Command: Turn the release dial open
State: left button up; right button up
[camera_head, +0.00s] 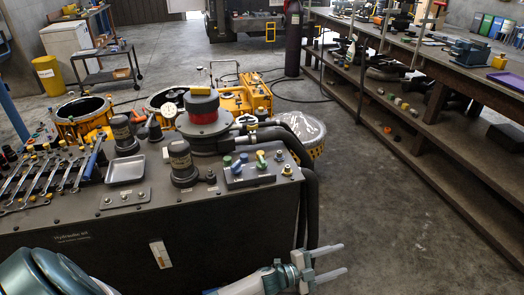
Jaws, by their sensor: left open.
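The grey hydraulic unit (100,228) fills the lower left. On its top right corner, a small dark block (248,178) carries green, yellow and blue knobs, the middle one a green and yellow knob (261,160). My left gripper (334,261) is open and empty, low in front of the unit's right end, touching none of these. My right gripper is not in view.
Wrenches (45,180) and a small metal tray (126,170) lie on the unit's top. Black hoses (311,190) curve down its right end. A clear-covered bin (302,130) stands behind. A long workbench (440,62) runs along the right.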

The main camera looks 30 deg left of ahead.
pick_arm(q)
jog(key=w+d+r+m+g+h+p, duration=0.1)
jog(key=w+d+r+m+g+h, duration=0.15)
jog(key=r+m, duration=0.45)
jog(key=w+d+r+m+g+h+p, duration=0.1)
jog(key=r+m+g+h, duration=0.3)
jog(key=r, duration=0.5)
notch_tip(320, 180, up, 28)
jog(key=r+m+g+y+p, duration=0.1)
jog(key=m+g+y+p, duration=0.5)
jog(key=m+y, duration=1)
send_over(262, 159)
jog(key=b, duration=0.1)
jog(key=g+y, duration=0.1)
jog(key=shift+a+f+n, duration=0.1)
jog(key=shift+f+n, duration=0.15)
jog(key=shift+n, duration=0.15)
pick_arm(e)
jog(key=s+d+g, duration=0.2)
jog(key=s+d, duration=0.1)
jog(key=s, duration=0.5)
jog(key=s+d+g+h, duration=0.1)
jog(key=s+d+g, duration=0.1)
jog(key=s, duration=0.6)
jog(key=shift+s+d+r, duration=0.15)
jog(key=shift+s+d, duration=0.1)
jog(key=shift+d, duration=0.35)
pick_arm(q)
jog(key=shift+f, duration=0.15)
